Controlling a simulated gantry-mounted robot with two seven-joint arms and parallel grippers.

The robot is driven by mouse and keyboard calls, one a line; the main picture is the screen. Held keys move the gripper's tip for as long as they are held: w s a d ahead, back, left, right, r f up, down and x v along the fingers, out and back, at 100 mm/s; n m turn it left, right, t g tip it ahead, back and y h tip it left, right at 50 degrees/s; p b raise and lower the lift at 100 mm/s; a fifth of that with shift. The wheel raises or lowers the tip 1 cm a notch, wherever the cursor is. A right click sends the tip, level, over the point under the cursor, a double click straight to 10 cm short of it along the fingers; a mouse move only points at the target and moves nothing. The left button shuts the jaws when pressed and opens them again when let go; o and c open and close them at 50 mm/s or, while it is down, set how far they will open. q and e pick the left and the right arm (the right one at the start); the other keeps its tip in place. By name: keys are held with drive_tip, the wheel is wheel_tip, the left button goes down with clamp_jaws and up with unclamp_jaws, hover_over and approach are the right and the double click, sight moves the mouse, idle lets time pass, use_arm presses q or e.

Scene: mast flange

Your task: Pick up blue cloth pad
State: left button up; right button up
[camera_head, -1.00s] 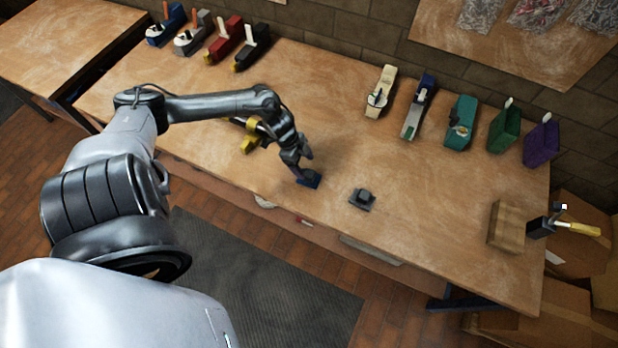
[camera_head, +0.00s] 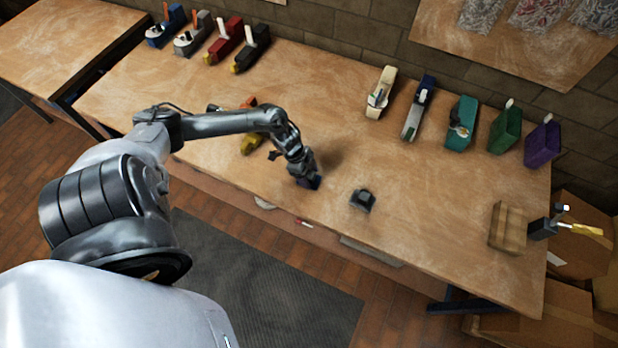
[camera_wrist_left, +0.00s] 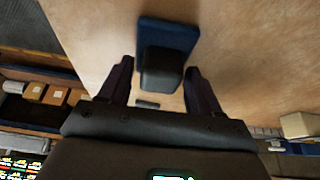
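The blue cloth pad (camera_wrist_left: 178,32) lies flat on the wooden workbench in the left wrist view. A dark rounded block (camera_wrist_left: 162,68) stands at its near end and covers part of it; I cannot tell whether they are joined. My left gripper (camera_wrist_left: 160,84) is open, with one finger on each side of the dark block. In the head view the left gripper (camera_head: 308,182) points down close to the bench's front edge and hides most of the pad. My right gripper is in neither view.
A dark grey block (camera_head: 362,200) sits right of my left gripper on the bench (camera_head: 430,215). Yellow tools (camera_head: 250,143) lie behind the left forearm.

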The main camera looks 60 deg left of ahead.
sight(309, 177)
use_arm(q)
drive_tip(key=c, duration=0.7)
drive_tip(key=shift+r, duration=0.1)
drive_tip(key=shift+r, duration=0.5)
drive_tip(key=r, duration=0.2)
drive_tip(key=d+r+p, duration=0.1)
drive_tip(key=shift+s+r, duration=0.25)
drive_tip(key=shift+r, duration=0.05)
drive_tip(key=shift+s+d+r+p, duration=0.25)
drive_tip(key=shift+s+d+r, duration=0.65)
drive_tip(key=shift+d, duration=0.7)
drive_tip(key=shift+s+d+r+p, duration=0.2)
drive_tip(key=shift+s+d+r, duration=0.35)
drive_tip(key=shift+d+r, duration=0.85)
drive_tip(key=shift+s+d+r+p, duration=0.25)
drive_tip(key=shift+s+d+r, duration=0.55)
drive_tip(key=shift+d, duration=1)
